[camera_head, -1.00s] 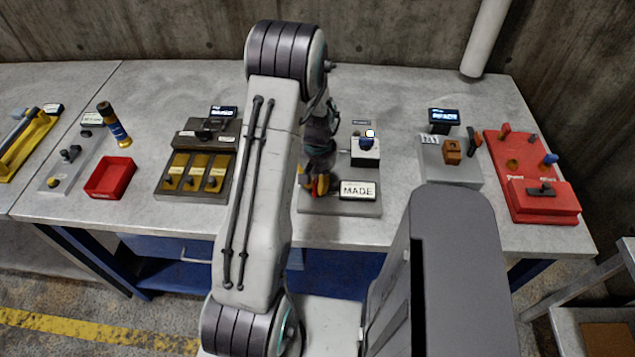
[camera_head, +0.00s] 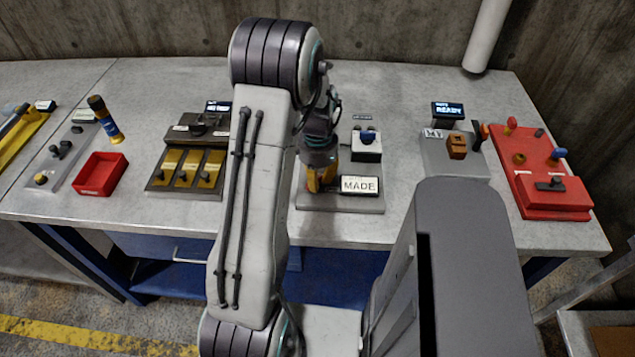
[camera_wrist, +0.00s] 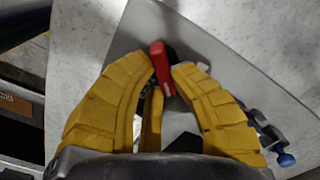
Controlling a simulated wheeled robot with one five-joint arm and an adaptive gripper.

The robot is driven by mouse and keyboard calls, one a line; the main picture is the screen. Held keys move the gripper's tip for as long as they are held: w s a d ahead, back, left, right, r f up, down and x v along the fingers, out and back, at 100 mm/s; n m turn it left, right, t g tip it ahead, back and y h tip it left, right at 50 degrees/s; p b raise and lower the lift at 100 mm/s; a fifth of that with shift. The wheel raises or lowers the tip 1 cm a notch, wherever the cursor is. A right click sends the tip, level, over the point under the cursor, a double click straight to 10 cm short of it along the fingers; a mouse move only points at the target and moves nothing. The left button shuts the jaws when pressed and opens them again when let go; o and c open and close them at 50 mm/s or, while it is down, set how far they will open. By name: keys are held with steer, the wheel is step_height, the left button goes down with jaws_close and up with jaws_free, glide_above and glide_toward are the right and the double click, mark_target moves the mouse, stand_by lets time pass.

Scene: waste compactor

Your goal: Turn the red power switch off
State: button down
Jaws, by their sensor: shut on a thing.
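The red power switch (camera_wrist: 160,66) shows in the wrist view as a short red lever with a dark base, standing on a grey plate. My gripper (camera_wrist: 166,62) has yellow fingers, and their tips are closed around the red lever from both sides. In the head view my gripper (camera_head: 320,182) points down over the left part of the grey plate (camera_head: 338,204), left of the white "MADE" sign (camera_head: 360,185). The switch is hidden there behind my gripper. The lever's on or off position cannot be told.
A white box with a blue knob (camera_head: 367,136) stands behind the sign. To the right are a grey unit (camera_head: 450,158) and a red panel (camera_head: 535,180). Bare table lies between them.

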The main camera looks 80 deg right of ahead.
steer(key=m+b, duration=0.1)
steer(key=m, duration=0.3)
steer(key=shift+a+f+m+b, duration=0.1)
steer(key=shift+a+m+b, duration=0.1)
steer(key=shift+m+b, duration=0.15)
steer(key=m+b, duration=0.1)
steer(key=m, duration=0.3)
steer(key=shift+a, duration=0.15)
steer(key=shift+m, duration=0.25)
steer(key=c, duration=1.1)
jaws_free()
steer(key=shift+r, duration=0.2)
step_height(320, 180, up, 12)
steer(key=shift+f, duration=0.1)
